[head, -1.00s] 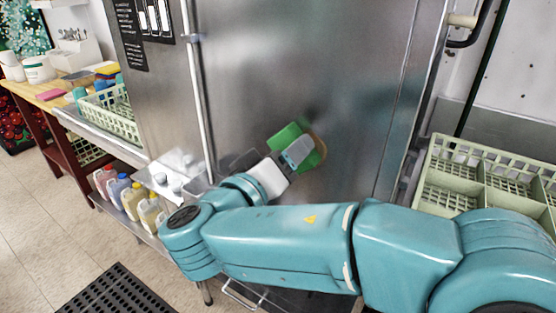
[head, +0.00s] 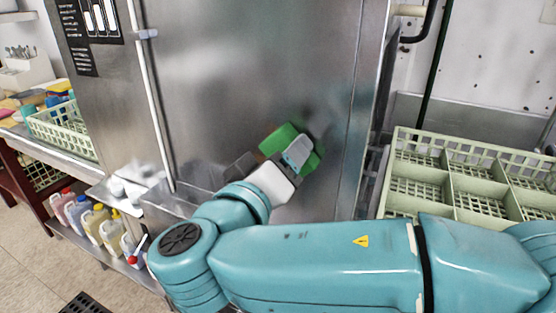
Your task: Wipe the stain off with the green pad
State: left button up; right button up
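The green pad (head: 281,140) is against or very close to the front of the tall stainless steel machine (head: 240,70). My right gripper (head: 297,153) comes in from the right and is shut on the pad; one grey finger shows across it, and the other is hidden. A small brownish patch of the stain (head: 268,154) seems to show at the pad's left edge. The pad and gripper hide the rest of that area, so I cannot tell the stain's full extent. My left gripper is out of view.
A pale green divided dish rack (head: 450,211) stands at the right. A vertical bar (head: 151,100) runs down the machine's left side. Several bottles (head: 97,221) stand on a low shelf at the left, below a counter with a green basket (head: 63,133).

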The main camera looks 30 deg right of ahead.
jog(key=shift+b+v, duration=0.85)
jog(key=shift+v, duration=2.15)
jog(key=shift+v, duration=1.5)
